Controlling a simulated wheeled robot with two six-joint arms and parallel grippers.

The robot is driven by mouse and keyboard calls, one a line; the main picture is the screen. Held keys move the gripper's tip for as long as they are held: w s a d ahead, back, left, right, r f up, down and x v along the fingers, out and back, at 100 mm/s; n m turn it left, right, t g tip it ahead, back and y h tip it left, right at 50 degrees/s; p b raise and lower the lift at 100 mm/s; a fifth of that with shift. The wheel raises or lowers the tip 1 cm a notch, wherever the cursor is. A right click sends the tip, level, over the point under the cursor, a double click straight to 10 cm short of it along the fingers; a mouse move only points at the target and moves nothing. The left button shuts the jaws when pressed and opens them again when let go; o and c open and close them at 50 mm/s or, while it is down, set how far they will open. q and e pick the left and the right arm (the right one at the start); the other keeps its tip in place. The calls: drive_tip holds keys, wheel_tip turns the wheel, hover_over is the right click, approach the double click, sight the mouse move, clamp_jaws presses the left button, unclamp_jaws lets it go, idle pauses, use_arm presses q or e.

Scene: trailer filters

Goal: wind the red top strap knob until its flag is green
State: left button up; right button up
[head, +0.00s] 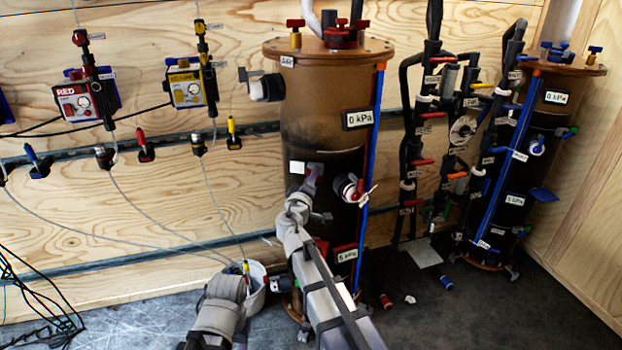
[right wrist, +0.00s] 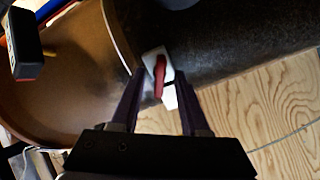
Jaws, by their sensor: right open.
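The tall brown filter tank (head: 325,110) stands upright at the middle of the head view, with a blue strip down its right side. My right gripper (head: 312,178) is at the tank's front, near a small pale plate (head: 297,167). In the right wrist view my right gripper (right wrist: 161,98) is open. A red knob (right wrist: 160,76) on a white base lies just beyond and between its fingertips; I cannot tell whether they touch it. No green flag shows there. My left arm is low in the head view; its fingers cannot be made out.
A white valve with a red handle (head: 348,187) sits right of my right gripper. A white bucket (head: 257,287) stands on the floor at the tank's left. A second tank (head: 520,150) and dark piping are on the right. Red and yellow boxed units hang on the left wall.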

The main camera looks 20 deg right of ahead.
drive_tip(key=v, duration=0.7)
drive_tip(key=shift+s+a, duration=0.2)
drive_tip(key=shift+s, duration=0.15)
